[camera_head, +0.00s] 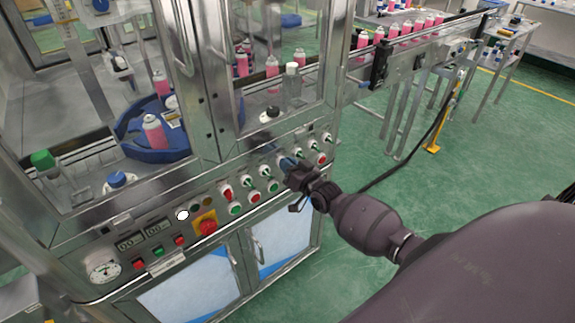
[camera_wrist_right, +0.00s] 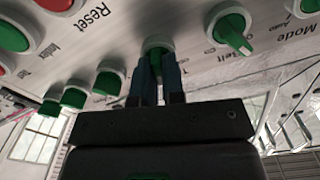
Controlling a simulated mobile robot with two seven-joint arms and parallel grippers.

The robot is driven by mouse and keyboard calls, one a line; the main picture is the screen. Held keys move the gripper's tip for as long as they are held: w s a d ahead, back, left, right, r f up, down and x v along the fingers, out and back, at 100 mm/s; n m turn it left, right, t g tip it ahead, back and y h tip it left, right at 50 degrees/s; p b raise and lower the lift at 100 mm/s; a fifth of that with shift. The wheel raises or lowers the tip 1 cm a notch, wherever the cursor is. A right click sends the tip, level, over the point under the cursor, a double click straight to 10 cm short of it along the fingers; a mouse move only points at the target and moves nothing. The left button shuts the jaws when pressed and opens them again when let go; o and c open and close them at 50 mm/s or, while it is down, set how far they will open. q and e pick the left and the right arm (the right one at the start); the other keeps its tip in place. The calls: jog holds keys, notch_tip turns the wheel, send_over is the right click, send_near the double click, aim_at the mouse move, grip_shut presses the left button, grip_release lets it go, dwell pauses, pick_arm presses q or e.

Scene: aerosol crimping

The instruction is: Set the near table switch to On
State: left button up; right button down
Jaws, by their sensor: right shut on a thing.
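The control panel (camera_head: 215,205) of the machine carries a row of green and red switches and buttons. My right gripper (camera_head: 289,163) is at this panel, and its fingers (camera_wrist_right: 159,85) are shut on a green switch knob (camera_wrist_right: 156,57) with a white collar. The knob sits between the two blue fingertips, which partly cover it. Its label is hidden or unreadable, so I cannot read its setting. Another green knob (camera_wrist_right: 232,38), beside the word Belt, is to the right in the wrist view. My left gripper is not in view.
A red emergency knob (camera_head: 208,226) on a yellow plate and a gauge (camera_head: 104,270) are further left on the panel. A blue turntable (camera_head: 135,147) with pink cans is behind the glass. A conveyor (camera_head: 425,38) runs behind. Green floor on the right is open.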

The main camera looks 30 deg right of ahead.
jog(key=shift+f+m, duration=0.1)
jog(key=shift+m, duration=1.1)
jog(key=c, duration=1.2)
grip_release()
jog(key=shift+s+d, duration=0.1)
jog(key=shift+s, duration=0.05)
jog(key=s, duration=1)
jog(key=shift+s+d, duration=0.25)
jog(key=shift+d, duration=0.15)
